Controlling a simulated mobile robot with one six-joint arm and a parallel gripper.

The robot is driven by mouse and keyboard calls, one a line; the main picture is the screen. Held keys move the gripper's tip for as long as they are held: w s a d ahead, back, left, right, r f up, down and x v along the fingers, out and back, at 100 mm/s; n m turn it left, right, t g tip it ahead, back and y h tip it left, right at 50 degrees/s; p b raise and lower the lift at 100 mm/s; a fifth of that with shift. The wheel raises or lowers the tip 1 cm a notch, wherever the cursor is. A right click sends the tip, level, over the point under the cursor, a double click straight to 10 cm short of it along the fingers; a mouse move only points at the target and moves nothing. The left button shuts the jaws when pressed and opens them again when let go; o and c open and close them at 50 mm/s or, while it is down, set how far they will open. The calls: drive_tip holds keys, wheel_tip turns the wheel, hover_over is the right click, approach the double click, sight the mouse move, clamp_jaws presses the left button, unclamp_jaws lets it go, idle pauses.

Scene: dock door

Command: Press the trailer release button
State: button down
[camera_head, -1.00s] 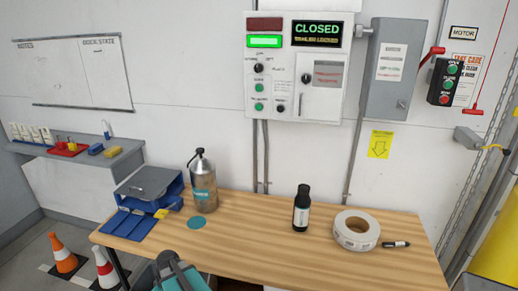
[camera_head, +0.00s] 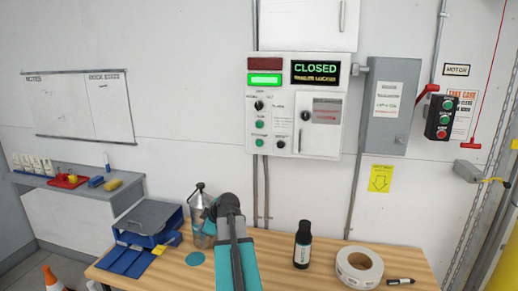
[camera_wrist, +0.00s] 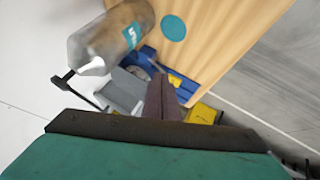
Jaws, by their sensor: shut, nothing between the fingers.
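A white dock control box (camera_head: 294,108) hangs on the wall in the head view. On its left side are a black selector knob (camera_head: 259,105), an upper green button (camera_head: 260,124) and a lower green button (camera_head: 259,142). A small black control (camera_head: 281,143) sits to their right. The labels are too small to read, so I cannot tell which is the trailer release button. The display (camera_head: 315,72) reads CLOSED. My gripper shows in the wrist view (camera_wrist: 168,88), shut and empty, pointing towards the bench items. The box is out of the wrist view.
The wooden bench (camera_head: 190,272) stands below the box. On it are a steel bottle (camera_head: 199,217), a blue tray unit (camera_head: 147,222), a black bottle (camera_head: 302,244), a tape roll (camera_head: 358,267) and a marker (camera_head: 400,281). A motor button station (camera_head: 443,118) hangs at right.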

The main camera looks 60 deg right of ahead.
sight(259, 146)
drive_tip(key=s+d+r+n+t+h, duration=0.1)
drive_tip(key=s+d+r, duration=0.3)
drive_tip(key=r, duration=0.5)
drive_tip(key=s+d+r+t+h, duration=0.1)
drive_tip(key=s+d+r+h, duration=0.1)
drive_tip(key=s+d+r, duration=0.3)
drive_tip(key=s+d+r+n+h, duration=0.1)
drive_tip(key=s+d+r, duration=0.3)
drive_tip(key=r, duration=1)
drive_tip(key=d+h, duration=0.1)
drive_tip(key=d, duration=0.2)
drive_tip(key=shift+s+n+t+p, duration=0.15)
drive_tip(key=shift+n+t+p, duration=0.15)
drive_tip(key=shift+t+p, duration=0.1)
drive_tip(key=shift+d, duration=0.15)
drive_tip(key=shift+w+d+b, duration=0.1)
drive_tip(key=shift+w+d, duration=0.35)
drive_tip(key=shift+d, duration=0.9)
drive_tip(key=shift+w+d+b, duration=0.15)
drive_tip(key=shift+w+d, duration=0.3)
drive_tip(key=shift+d, duration=0.95)
drive_tip(key=shift+w+d+b, duration=0.1)
drive_tip(key=shift+w+d, duration=0.35)
drive_tip(key=shift+d, duration=0.9)
